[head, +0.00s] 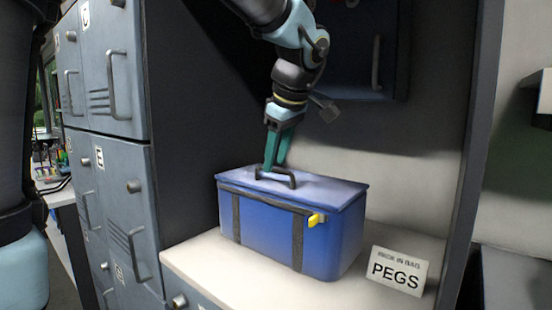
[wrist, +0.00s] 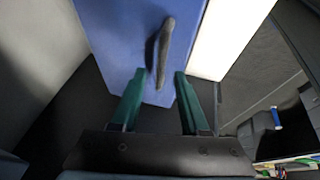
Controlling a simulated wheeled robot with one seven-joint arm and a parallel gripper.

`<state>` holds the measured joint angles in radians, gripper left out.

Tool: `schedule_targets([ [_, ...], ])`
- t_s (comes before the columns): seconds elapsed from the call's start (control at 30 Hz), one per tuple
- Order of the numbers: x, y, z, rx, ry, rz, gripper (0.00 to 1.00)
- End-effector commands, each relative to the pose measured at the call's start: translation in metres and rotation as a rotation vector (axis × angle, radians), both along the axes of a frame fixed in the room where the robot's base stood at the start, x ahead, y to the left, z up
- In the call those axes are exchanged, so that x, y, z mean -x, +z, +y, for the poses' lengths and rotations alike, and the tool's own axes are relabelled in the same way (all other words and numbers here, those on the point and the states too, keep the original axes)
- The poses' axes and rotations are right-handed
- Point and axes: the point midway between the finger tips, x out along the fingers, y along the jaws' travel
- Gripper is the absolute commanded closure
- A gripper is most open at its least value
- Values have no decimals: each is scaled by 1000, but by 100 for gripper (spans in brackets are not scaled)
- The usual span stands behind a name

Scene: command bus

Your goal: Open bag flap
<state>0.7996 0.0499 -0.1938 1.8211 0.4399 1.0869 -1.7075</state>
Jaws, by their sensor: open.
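The blue bag (head: 275,235) stands on a pale shelf, its flat flap (head: 325,190) lying closed on top. Two dark straps run down its front, and a yellow tab (head: 317,219) sits near the front right. A dark handle (head: 276,178) is on the flap. My gripper (head: 272,167) points down at the handle with its teal fingers. In the wrist view the flap (wrist: 125,30) and handle (wrist: 163,45) lie ahead of my gripper (wrist: 157,73). The fingers are apart, with nothing held between them. Whether a finger touches the handle I cannot tell.
A sign reading PEGS (head: 398,271) stands right of the bag on the shelf (head: 205,262). Grey lockers (head: 110,170) with handles are on the left. A dark cabinet door (head: 362,55) hangs above, behind my arm. Walls enclose the alcove.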

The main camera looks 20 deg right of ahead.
Motion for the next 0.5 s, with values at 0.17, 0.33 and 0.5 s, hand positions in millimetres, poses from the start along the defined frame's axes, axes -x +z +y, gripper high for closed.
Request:
schedule_targets([
  [0.17, -4, -8, 0, 0, -1, 0, 55],
  [0.33, -4, -9, 0, 0, -1, 0, 55],
  [0.5, -4, -8, 0, 0, -1, 0, 66],
])
